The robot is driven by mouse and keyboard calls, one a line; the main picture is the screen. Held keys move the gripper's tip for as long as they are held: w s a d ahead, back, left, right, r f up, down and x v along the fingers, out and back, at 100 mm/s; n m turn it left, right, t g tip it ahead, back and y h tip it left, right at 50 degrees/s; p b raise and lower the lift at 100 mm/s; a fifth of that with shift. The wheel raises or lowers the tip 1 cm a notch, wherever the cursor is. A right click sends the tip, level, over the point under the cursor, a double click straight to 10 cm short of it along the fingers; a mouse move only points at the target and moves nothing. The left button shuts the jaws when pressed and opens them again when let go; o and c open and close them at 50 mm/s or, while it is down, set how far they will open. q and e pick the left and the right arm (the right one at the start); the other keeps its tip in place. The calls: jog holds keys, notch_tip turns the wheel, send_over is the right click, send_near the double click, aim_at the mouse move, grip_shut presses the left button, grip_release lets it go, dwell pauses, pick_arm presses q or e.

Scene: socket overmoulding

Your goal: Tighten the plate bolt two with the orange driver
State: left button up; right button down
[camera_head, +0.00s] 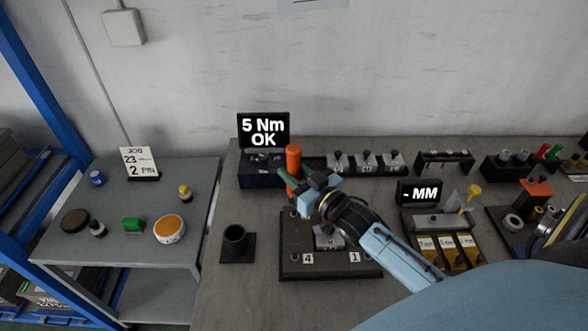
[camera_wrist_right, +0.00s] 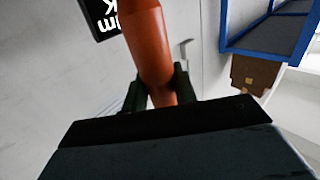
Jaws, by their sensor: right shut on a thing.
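The orange driver (camera_head: 293,160) stands roughly upright above the back left part of the dark plate (camera_head: 290,272). My right gripper (camera_head: 292,186) is shut on it; the right wrist view shows the orange handle (camera_wrist_right: 150,45) between the two dark fingers (camera_wrist_right: 163,85). The plate carries marks 4 and 1 at its front corners and a grey metal part (camera_head: 328,240) in its middle. My gripper and arm cover the back of the plate, so bolt two and the driver's tip are hidden. My left gripper is not in view.
A display (camera_head: 263,131) behind the driver reads "5 Nm OK". A black cup holder (camera_head: 236,242) stands left of the plate. Small grey blocks (camera_head: 366,161) line the back. A "- MM" display (camera_head: 420,193) and yellow-based fixture (camera_head: 448,250) stand right. A side table (camera_head: 120,268) is at left.

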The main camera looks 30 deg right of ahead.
jog(key=shift+f+b, duration=0.9)
jog(key=shift+f, duration=0.7)
jog(key=shift+p, duration=0.7)
dwell(0.5)
